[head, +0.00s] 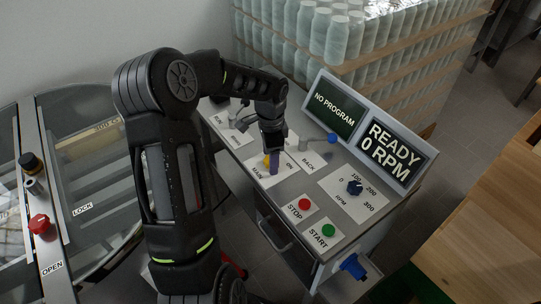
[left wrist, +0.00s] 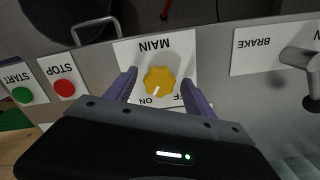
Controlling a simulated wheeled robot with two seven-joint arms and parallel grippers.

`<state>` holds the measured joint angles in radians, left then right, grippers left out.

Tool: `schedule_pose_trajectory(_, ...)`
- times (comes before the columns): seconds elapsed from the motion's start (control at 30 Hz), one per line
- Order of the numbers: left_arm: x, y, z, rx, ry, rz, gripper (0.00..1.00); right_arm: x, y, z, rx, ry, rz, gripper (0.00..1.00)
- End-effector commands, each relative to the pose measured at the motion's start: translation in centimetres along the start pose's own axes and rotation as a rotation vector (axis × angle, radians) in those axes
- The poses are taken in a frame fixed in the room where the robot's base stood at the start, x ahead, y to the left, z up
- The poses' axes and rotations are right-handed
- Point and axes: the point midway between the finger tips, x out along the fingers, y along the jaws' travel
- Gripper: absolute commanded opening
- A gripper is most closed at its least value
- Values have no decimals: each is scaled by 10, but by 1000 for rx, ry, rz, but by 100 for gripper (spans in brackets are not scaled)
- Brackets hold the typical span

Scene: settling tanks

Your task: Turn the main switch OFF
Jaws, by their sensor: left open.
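The main switch is a yellow knob (left wrist: 159,79) on a white plate marked MAIN, ON and OFF (left wrist: 185,62). Its white mark points towards ON in the left wrist view. In the head view the knob (head: 266,159) is partly hidden by my gripper. My left gripper (left wrist: 159,92) is open, with one purple finger on each side of the knob; I cannot tell whether either finger touches it. In the head view the same gripper (head: 271,162) points down at the MAIN plate. My right gripper is not in view.
A screen (head: 390,152) reads READY 0 RPM. Wrapped bottles (head: 340,40) stand behind.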

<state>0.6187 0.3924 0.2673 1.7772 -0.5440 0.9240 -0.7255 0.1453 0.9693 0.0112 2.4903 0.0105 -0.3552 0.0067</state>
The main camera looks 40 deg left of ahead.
Motion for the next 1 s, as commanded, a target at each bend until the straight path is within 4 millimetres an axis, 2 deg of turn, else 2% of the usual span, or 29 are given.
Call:
schedule_pose_trajectory(0.07,0,0,0,0,0,0,63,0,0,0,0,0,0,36)
schedule_pose_trajectory(0.17,0,0,0,0,0,0,55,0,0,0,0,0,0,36)
schedule_pose_trajectory(0.83,0,0,0,0,0,0,0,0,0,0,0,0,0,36)
schedule_pose_trajectory(1.0,0,0,0,-5,0,-1,0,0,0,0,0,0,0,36)
